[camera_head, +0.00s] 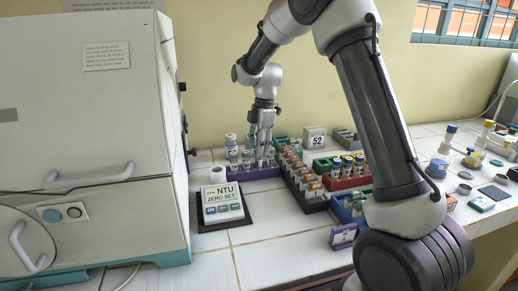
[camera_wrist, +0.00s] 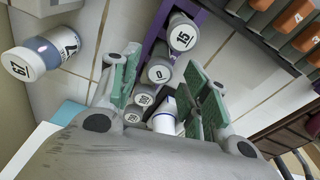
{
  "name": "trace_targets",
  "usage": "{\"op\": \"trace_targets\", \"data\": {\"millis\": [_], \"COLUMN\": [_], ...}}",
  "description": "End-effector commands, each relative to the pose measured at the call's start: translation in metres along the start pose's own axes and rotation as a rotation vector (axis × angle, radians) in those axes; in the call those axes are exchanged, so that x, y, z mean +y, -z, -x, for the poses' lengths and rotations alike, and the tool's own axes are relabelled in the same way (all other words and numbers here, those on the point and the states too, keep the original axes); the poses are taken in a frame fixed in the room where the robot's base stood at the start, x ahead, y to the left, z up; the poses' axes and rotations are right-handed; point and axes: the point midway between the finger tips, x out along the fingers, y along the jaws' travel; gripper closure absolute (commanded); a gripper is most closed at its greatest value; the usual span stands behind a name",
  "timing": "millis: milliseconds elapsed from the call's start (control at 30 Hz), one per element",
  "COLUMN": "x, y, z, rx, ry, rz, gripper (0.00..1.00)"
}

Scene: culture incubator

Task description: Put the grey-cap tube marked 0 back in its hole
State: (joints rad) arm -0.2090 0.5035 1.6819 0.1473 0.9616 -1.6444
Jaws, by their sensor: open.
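The grey-cap tube marked 0 (camera_wrist: 160,72) stands in line with other grey-cap tubes at the purple rack (camera_wrist: 201,14). Its cap shows between the two green-padded fingers of my gripper (camera_wrist: 163,65), which are apart on either side of it. I cannot tell how deep the tube sits, as its lower body is hidden. The grey-cap tube marked 15 (camera_wrist: 183,35) is just beyond it. In the head view my gripper (camera_head: 264,150) points down over the purple rack (camera_head: 257,172), and its fingers partly hide the tubes.
A white-capped bottle (camera_wrist: 35,60) stands left of my gripper. A rack with orange-capped tubes (camera_wrist: 296,14) is close on the right. The NTU meter (camera_head: 222,203) lies in front of the purple rack. The incubator (camera_head: 90,150) fills the left. Open tiles lie at the front.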

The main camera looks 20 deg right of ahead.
Motion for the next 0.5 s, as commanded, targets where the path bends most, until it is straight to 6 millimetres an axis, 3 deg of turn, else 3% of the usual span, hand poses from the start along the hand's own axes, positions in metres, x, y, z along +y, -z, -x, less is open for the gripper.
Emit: {"op": "trace_targets", "data": {"millis": [300, 500], "x": [0.001, 0.001], "y": [0.0, -0.001], "z": [0.071, 0.105], "rx": [0.0, -0.001], "ry": [-0.006, -0.004], "rz": [-0.001, -0.001], "gripper": [0.54, 0.54]}}
